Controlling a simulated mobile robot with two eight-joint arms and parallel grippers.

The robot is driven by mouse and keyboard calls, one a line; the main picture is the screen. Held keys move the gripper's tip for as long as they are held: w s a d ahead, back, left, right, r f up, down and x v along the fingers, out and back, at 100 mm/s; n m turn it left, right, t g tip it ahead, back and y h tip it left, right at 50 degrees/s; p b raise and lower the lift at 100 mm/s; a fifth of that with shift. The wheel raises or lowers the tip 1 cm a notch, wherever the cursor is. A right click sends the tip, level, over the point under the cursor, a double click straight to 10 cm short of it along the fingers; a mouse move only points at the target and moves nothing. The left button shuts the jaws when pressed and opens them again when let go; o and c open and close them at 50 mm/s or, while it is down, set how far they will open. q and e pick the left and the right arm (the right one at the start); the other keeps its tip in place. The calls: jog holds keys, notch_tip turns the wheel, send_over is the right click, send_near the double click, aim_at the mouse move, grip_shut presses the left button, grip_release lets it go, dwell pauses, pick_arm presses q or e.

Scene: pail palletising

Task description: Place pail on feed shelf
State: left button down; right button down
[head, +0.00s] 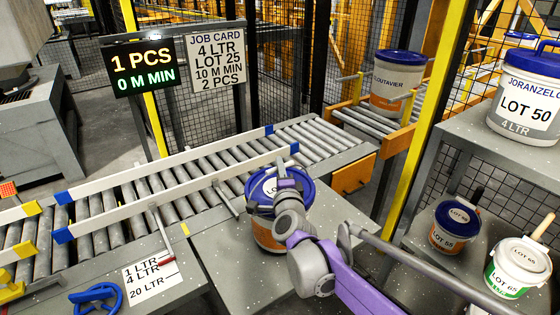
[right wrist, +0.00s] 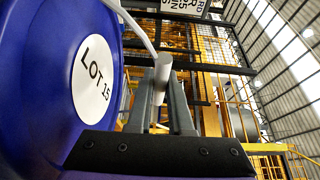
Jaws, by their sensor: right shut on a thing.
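A pail with a blue lid (head: 262,188) and an orange band is at the centre of the head view, over the grey bench beside the roller conveyor. Its lid fills the left of the right wrist view (right wrist: 55,85) and reads LOT 15. My right gripper (head: 284,182) is at the pail's lid and partly hides it. In the right wrist view its fingers (right wrist: 162,85) are shut on the pail's pale handle. I cannot tell whether the pail touches the bench. A grey shelf unit (head: 470,142) stands at right; I cannot tell if it is the feed shelf. My left gripper is not in view.
The shelf unit holds a LOT 50 pail (head: 526,95) above and smaller LOT 55 (head: 454,228) and LOT 65 pails (head: 517,268) below. Another pail (head: 398,82) stands on the far rollers. White guide rails (head: 170,165) cross the conveyor. A yellow post (head: 425,120) stands before the shelves.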

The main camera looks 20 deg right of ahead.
jog(key=shift+f, duration=1.3)
jog(key=c, duration=0.8)
grip_release()
jog(key=shift+c, duration=0.2)
